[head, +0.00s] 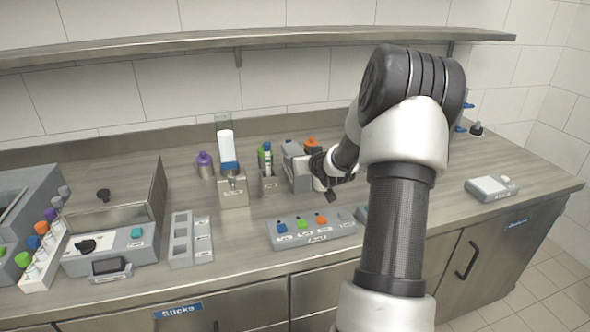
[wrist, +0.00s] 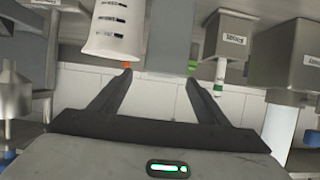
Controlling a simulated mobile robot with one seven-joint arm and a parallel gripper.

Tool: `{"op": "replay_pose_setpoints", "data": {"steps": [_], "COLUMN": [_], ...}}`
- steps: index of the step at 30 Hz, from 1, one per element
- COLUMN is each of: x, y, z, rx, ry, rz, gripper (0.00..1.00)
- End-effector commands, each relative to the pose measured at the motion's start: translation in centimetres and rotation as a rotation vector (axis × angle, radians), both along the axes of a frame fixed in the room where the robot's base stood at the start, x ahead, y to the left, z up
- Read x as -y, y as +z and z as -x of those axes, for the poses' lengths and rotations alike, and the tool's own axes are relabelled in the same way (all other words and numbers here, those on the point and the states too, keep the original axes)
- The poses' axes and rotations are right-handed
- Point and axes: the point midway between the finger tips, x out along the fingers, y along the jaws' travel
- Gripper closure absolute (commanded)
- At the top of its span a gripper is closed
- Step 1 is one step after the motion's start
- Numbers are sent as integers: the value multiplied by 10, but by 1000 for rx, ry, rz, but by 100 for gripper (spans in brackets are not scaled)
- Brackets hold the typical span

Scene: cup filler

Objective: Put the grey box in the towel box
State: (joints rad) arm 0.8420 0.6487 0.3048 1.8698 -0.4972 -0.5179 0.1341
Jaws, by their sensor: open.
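In the head view my gripper (head: 327,186) is small and partly hidden by my arm, above the counter just right of an upright grey box-like unit (head: 298,170). I cannot tell whether that unit is the grey box. Small grey holders stand left of it, one with a white and blue bottle (head: 228,150), one with a green bottle (head: 266,153). The wrist view shows a labelled grey box (wrist: 230,38), its label too small to read. I cannot identify the towel box.
A panel with coloured buttons (head: 311,229) lies at the counter's front. A metal bin (head: 157,190) and a rack with coloured caps (head: 40,262) are at left. A white-topped scale-like device (head: 491,188) is at right. A shelf (head: 240,45) runs above.

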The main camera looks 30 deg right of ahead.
Motion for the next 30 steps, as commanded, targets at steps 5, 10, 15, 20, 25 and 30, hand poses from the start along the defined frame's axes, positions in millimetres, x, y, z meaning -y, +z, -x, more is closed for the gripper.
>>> {"op": "replay_pose_setpoints", "data": {"steps": [5,10,15,20,25,30], "x": [5,6,8,13,14,14], "y": [-9,-14,-26,-31,-31,-31], "z": [-20,-30,-53,-68,-71,-70], "rx": [0,0,0,-1,0,0], "ry": [0,1,1,0,0,0], "rz": [0,1,0,0,1,1], "gripper": [31,31,31,31,31,43]}}
